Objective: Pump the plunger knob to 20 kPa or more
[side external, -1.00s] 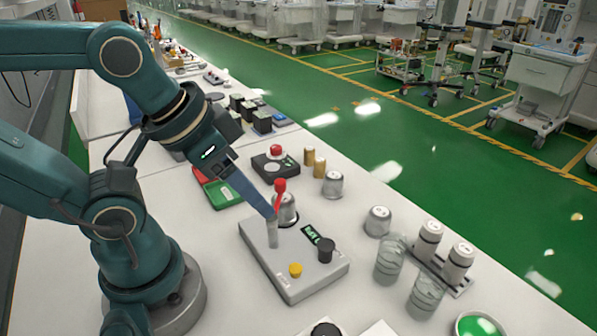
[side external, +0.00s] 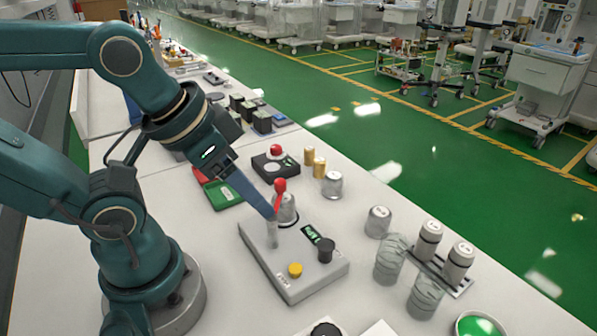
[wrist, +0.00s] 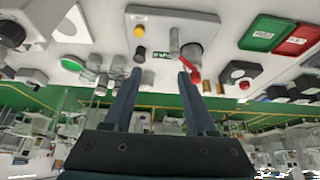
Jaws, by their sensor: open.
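A grey pump box (side external: 305,275) lies on the white bench. It carries a black knob (side external: 325,250), a yellow button (side external: 295,269), a small green-lit display (side external: 311,234) and an upright grey post (side external: 272,236). Which of these is the plunger knob I cannot tell for sure. The display reading is too small to read. A red-handled lever (side external: 279,188) stands by a silver cylinder (side external: 288,208) at the box's far side. My gripper (wrist: 160,74) is open and empty, fingers apart. In the side view its fingertips are at the grey post's top; contact is unclear.
A black box with a red button (side external: 276,150) and a green tray (side external: 222,194) lie behind. Metal cylinders (side external: 377,221) and clear jars (side external: 391,258) stand to the right. Bare bench lies left of the pump box, near my base.

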